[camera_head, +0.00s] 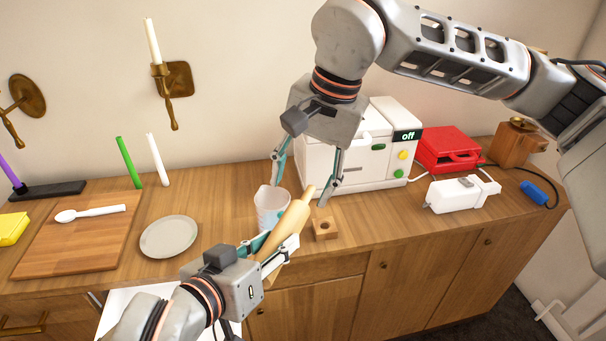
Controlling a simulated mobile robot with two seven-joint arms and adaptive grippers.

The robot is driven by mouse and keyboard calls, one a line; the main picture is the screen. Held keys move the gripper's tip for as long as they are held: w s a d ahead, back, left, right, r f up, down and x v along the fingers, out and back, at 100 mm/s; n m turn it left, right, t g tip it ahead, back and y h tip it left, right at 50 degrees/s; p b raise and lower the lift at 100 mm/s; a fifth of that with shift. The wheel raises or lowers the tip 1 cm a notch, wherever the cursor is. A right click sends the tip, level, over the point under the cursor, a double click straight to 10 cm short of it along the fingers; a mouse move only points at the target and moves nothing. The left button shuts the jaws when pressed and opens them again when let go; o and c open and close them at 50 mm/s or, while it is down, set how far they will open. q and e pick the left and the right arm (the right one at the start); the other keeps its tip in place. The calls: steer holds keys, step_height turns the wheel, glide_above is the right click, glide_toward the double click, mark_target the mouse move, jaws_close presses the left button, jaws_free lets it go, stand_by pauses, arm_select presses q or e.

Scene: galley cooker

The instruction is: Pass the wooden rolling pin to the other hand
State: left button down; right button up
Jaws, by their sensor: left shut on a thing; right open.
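The wooden rolling pin (286,228) is held tilted above the front of the counter, its upper handle pointing up and to the right. My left gripper (268,246) is shut on it near its lower part. The lower end of the pin is partly hidden by the gripper. My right gripper (302,182) is open and empty, fingers pointing down, above and behind the pin. The upper handle of the pin lies a little below the space between its fingers.
A white cup (270,200) and a small wooden block with a hole (325,229) stand close to the pin. A white appliance (380,160) stands behind the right gripper. A plate (168,236) and a cutting board (75,255) lie left. An open drawer (125,300) juts out below.

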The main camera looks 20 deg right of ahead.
mark_target(289, 217)
arm_select(q)
steer(key=shift+r, duration=0.1)
arm_select(e)
steer(key=x, duration=1)
steer(key=shift+a+f, duration=0.1)
steer(key=shift+f, duration=0.15)
jaws_close()
arm_select(q)
steer(key=c, duration=1.4)
jaws_free()
step_height(289, 217, up, 10)
steer(key=shift+f, duration=0.1)
